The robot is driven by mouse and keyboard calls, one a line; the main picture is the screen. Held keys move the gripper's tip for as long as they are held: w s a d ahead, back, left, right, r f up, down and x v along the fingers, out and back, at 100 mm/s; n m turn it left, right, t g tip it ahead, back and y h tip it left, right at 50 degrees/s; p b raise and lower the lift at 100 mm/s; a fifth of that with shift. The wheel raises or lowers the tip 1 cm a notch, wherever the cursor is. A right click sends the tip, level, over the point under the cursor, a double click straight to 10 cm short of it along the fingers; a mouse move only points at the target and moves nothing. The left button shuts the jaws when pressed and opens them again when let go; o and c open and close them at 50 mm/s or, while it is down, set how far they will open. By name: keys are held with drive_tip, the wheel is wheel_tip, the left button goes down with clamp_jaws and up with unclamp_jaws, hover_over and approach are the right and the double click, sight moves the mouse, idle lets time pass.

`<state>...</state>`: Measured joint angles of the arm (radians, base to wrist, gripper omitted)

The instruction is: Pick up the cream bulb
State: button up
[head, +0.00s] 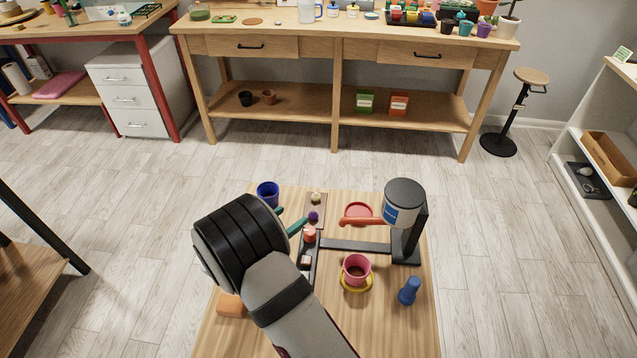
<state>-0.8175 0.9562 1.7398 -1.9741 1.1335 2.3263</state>
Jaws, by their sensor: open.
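A purple bulb (313,217) lies on the tray just nearer to me. My arm hides the table's left part.
A blue pot (268,193) stands left of the tray. A pink pot (356,270) on a yellow saucer (356,287) and a blue object (409,291) stand nearer. An orange block (231,305) lies at the left.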

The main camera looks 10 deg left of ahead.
sight(314, 199)
drive_tip(key=x, duration=1.3)
drive_tip(key=shift+w+a, duration=0.1)
drive_tip(key=shift+w, duration=0.15)
clamp_jaws()
